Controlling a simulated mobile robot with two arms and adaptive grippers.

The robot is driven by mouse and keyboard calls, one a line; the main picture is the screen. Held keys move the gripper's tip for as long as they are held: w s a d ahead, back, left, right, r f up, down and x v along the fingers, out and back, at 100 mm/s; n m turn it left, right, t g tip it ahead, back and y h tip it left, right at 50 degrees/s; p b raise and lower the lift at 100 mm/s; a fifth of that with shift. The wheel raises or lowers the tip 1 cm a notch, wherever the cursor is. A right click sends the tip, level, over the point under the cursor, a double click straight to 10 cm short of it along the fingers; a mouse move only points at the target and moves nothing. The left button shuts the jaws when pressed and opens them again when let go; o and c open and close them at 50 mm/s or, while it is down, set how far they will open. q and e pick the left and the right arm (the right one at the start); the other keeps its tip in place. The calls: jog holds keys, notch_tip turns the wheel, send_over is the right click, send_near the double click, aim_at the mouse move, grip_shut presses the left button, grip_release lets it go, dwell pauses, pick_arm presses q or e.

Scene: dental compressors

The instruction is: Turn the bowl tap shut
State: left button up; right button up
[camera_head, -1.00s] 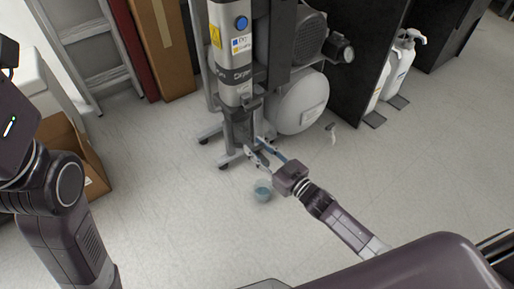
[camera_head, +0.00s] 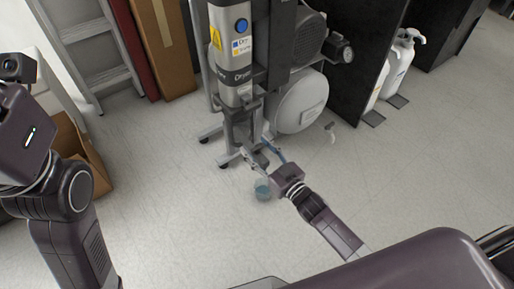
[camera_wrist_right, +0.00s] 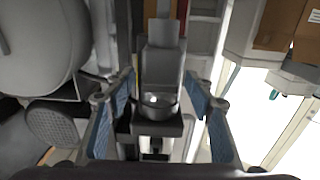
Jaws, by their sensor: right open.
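The compressor (camera_head: 233,60) stands upright at the top centre of the head view, a pale column on a grey wheeled frame with a white round tank (camera_head: 300,103). My right gripper (camera_head: 255,146) is open, its two blue-padded fingers reaching toward the lower part of the column. In the right wrist view, a grey bowl-like part (camera_wrist_right: 157,103) lies between the spread fingers, apart from both pads. I cannot make out the tap itself on it. My left arm shows at the left edge of the head view; its fingers are out of frame.
A cardboard box (camera_head: 85,150) and ladder (camera_head: 95,50) are on the left.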

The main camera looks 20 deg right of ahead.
jog(key=shift+s, duration=0.1)
jog(key=v, duration=1.1)
jog(key=shift+s+d, duration=0.2)
jog(key=shift+s, duration=0.15)
